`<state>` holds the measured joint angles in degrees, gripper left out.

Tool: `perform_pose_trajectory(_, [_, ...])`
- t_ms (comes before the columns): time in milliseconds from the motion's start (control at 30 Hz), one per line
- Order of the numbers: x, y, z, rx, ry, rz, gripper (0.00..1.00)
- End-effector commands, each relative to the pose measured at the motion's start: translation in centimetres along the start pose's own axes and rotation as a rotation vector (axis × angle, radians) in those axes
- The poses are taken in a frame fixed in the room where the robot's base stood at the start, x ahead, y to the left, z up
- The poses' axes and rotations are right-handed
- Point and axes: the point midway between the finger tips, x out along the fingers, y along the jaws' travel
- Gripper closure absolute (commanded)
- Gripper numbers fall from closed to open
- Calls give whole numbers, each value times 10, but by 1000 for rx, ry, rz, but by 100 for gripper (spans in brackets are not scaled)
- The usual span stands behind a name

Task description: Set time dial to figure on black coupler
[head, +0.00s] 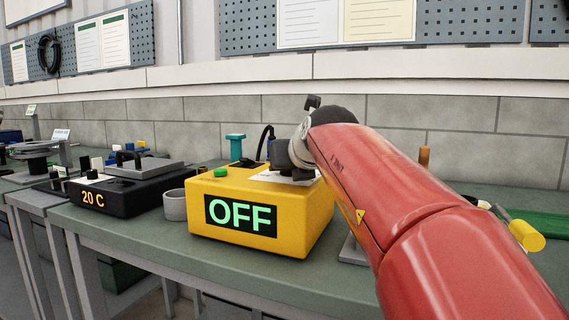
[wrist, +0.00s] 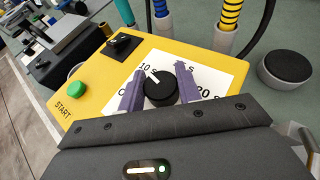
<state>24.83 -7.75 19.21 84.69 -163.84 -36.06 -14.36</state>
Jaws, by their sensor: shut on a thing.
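The yellow box (head: 315,215) stands on the bench with a green OFF display (head: 238,214). In the wrist view the black time dial (wrist: 160,90) sits on the box's white scale plate (wrist: 205,77). Its white mark points up-left, near the "10 s" print; "20 s" shows at right and the other figures are partly hidden. My gripper (wrist: 158,93) has its purple fingers on both sides of the dial, shut on it. In the head view my arm hides the dial. I cannot make out a black coupler bearing a figure.
A green START button (wrist: 77,89) and a black switch (wrist: 122,45) are on the box top. Sleeved cables (wrist: 229,22) rise behind it. A round black-topped piece (wrist: 286,68) lies at right. A grey cup (head: 174,205) and a black "20 C" unit (head: 125,192) stand left.

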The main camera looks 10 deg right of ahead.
Motion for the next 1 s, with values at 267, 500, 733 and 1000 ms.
perform_pose_trajectory(267, [0, 0, 0, 1, 0, 0, 89])
perform_pose_trajectory(500, [0, 0, 0, 1, 0, 0, 44])
perform_pose_trajectory(733, [0, 0, 0, 1, 1, 0, 44])
perform_pose_trajectory(1000, [-31, 0, 0, 1, -3, -2, 44])
